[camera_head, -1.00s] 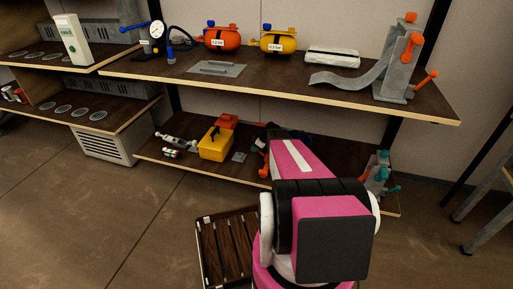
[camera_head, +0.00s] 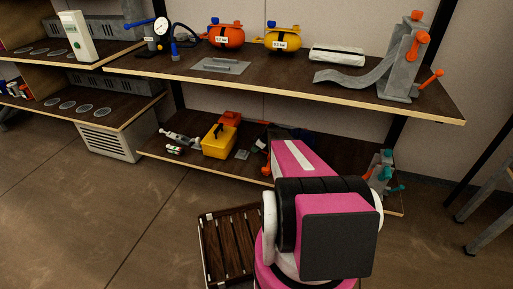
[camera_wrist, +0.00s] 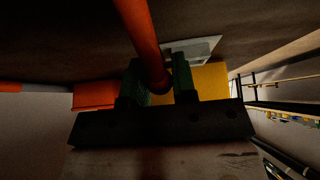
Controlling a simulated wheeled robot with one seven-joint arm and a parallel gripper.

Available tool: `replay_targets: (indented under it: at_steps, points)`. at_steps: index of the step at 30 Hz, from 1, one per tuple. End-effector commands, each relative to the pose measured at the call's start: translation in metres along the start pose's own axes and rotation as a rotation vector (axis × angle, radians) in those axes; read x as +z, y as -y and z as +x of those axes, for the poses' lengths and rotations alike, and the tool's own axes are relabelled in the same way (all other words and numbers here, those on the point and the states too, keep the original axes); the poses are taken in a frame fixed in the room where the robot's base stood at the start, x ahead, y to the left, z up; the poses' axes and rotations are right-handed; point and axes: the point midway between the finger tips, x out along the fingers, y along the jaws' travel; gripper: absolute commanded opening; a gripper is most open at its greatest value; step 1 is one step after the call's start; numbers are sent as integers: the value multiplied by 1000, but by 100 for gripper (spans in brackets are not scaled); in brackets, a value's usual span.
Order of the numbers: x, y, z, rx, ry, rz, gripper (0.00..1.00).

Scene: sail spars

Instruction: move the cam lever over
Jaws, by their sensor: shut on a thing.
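In the wrist view my gripper (camera_wrist: 158,88) has its green-tipped fingers shut around an orange lever (camera_wrist: 142,40). The lever runs from the top edge down between the fingers; its pivot is out of view. In the head view my arm hides my gripper. A bit of orange (camera_head: 266,171) shows left of my arm at the lower shelf's front edge; I cannot tell whether it is the same lever. A grey cleat block with orange levers (camera_head: 403,60) stands at the upper shelf's right end. A grey block with teal levers (camera_head: 381,172) stands on the lower shelf, partly behind my arm.
A yellow toolbox (camera_head: 219,141) sits on the lower shelf, and its yellow also shows in the wrist view (camera_wrist: 208,80). A slatted wooden crate (camera_head: 230,245) is on the floor left of my arm. Upper shelf (camera_head: 290,85) bears orange and yellow tanks. Floor at left is clear.

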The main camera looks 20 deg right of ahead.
Motion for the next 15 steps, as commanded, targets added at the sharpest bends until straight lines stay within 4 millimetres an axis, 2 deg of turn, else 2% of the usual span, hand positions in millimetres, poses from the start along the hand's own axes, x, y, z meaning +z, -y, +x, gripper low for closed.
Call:
replay_targets:
  at_steps: [8,15]
  points:
    - [0,0,1,0,0,0,12]
    - [2,0,10,-1,0,0,12]
